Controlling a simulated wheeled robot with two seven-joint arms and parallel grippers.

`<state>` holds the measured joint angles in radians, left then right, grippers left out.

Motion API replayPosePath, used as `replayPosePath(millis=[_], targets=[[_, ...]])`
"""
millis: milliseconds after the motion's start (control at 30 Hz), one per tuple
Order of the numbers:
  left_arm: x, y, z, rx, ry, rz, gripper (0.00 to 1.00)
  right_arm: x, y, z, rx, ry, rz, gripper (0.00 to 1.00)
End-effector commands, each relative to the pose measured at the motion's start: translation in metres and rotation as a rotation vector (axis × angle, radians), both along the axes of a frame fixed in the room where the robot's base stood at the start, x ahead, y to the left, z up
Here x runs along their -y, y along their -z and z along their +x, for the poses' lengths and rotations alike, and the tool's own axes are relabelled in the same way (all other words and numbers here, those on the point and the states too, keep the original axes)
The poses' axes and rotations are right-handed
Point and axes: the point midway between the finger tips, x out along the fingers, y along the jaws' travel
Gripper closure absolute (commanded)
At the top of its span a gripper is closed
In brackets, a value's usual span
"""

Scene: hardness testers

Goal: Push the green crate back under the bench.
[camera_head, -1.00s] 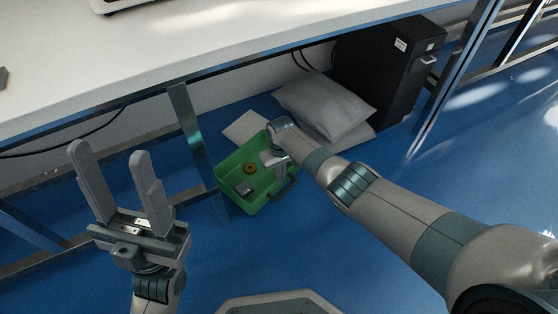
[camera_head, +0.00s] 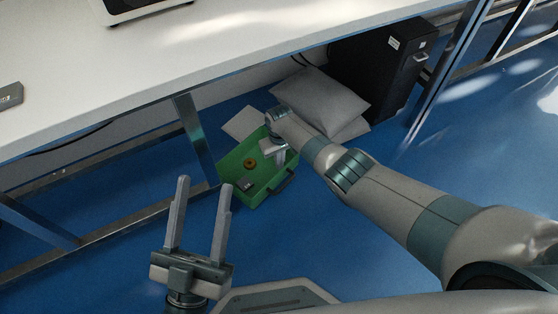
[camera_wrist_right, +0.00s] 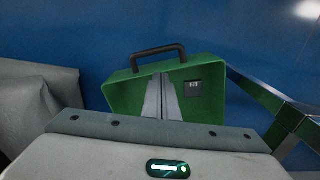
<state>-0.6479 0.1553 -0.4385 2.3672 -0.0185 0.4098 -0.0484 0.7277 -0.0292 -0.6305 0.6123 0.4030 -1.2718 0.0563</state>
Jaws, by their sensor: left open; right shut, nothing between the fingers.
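The green crate (camera_head: 233,165) sits on the blue floor at the bench's front edge, beside a metal bench leg. It holds a brown ring-shaped item (camera_head: 250,163) and a small dark box (camera_head: 246,184). Its dark handle (camera_head: 284,182) is on the side facing me; the handle also shows in the right wrist view (camera_wrist_right: 158,52). My right gripper (camera_head: 278,160) is shut and empty, reaching down into or over the crate; its fingers (camera_wrist_right: 161,98) show against the crate's inside. Whether they touch it I cannot tell. My left gripper (camera_head: 205,215) is open and empty, left of and nearer than the crate.
The white bench top (camera_head: 200,50) spans above. A metal leg (camera_head: 195,140) stands just left of the crate. Grey-white bags (camera_head: 322,100) and a black cabinet (camera_head: 380,75) stand under the bench behind and right. Blue floor in front is free.

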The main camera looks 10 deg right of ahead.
Motion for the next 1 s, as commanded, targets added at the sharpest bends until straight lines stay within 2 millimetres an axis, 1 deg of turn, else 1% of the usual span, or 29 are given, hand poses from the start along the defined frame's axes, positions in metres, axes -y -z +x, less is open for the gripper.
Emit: replayPosePath(millis=[300, 467, 567, 667, 800, 867, 967, 1000], targets=[[0.0, 0.0, 0.0, 0.0, 0.0, 0.0, 0.49, -0.001, 0.001, 0.0, 0.003, -0.001, 0.002, 1.0], [0.0, 0.0, 0.0, 0.0, 0.0, 0.0, 0.49, -0.01, 0.009, -0.003, 0.041, -0.015, 0.028, 1.0], [0.0, 0.0, 0.0, 0.0, -0.001, 0.001, 0.49, -0.023, 0.019, -0.006, 0.101, -0.035, 0.066, 1.0], [0.0, 0.0, 0.0, 0.001, -0.001, 0.0, 0.49, -0.042, 0.028, -0.012, 0.189, -0.058, 0.124, 1.0], [0.0, 0.0, 0.0, 0.002, -0.001, 0.0, 0.49, -0.075, 0.031, -0.026, 0.359, -0.089, 0.231, 1.0], [0.0, 0.0, 0.0, 0.002, -0.001, 0.0, 0.49, -0.09, 0.026, -0.034, 0.445, -0.1, 0.284, 1.0], [0.0, 0.0, 0.0, 0.002, -0.001, 0.0, 0.49, -0.108, 0.009, -0.051, 0.592, -0.109, 0.369, 1.0], [0.0, 0.0, 0.0, 0.003, -0.001, 0.0, 0.49, -0.115, -0.001, -0.058, 0.652, -0.11, 0.402, 1.0]])
